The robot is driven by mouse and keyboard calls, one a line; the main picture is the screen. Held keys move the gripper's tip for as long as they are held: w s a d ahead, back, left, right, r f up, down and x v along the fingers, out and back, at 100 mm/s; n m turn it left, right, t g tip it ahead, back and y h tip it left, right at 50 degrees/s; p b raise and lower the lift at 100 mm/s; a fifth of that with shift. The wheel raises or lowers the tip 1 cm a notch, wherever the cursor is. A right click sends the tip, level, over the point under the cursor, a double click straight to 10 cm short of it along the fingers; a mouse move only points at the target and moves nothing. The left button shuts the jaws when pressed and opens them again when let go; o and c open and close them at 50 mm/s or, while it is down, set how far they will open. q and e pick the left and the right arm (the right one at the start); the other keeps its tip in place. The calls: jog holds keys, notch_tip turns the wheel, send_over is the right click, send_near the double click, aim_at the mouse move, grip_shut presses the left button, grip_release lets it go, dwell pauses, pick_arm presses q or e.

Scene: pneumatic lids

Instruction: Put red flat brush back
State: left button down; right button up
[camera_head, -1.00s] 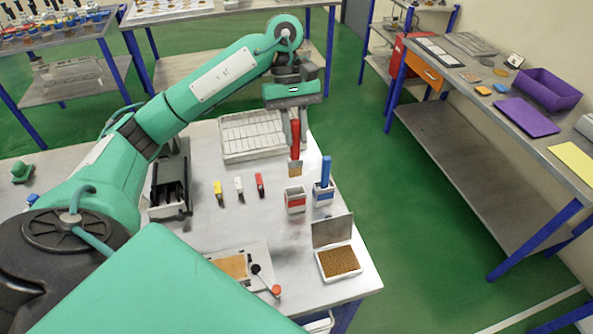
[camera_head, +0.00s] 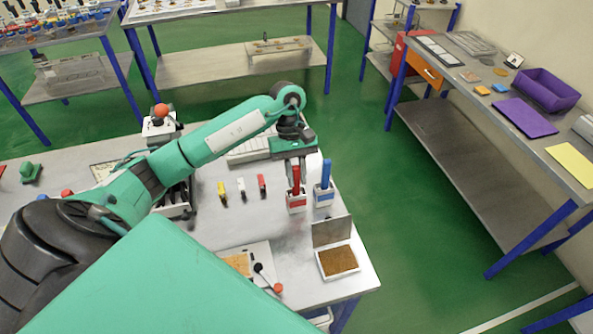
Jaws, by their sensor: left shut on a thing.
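The red flat brush (camera_head: 296,182) stands upright with its lower end down inside the white holder with a red label (camera_head: 297,204). My left gripper (camera_head: 300,174) is above this holder and shut on the red brush handle. The bristles are hidden in the holder. My right gripper is not in view.
A blue brush (camera_head: 326,176) stands in a white holder with a blue label (camera_head: 324,199), close on the right. An open-lidded box of brown grains (camera_head: 339,261) is in front, near the table's right edge.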

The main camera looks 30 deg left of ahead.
pick_arm(q)
jog(key=shift+f+b, duration=0.2)
jog(key=shift+b, duration=0.15)
jog(key=c, duration=1.4)
grip_release()
jog(key=shift+r, duration=0.1)
jog(key=shift+c, duration=0.2)
jog(key=shift+o, duration=0.7)
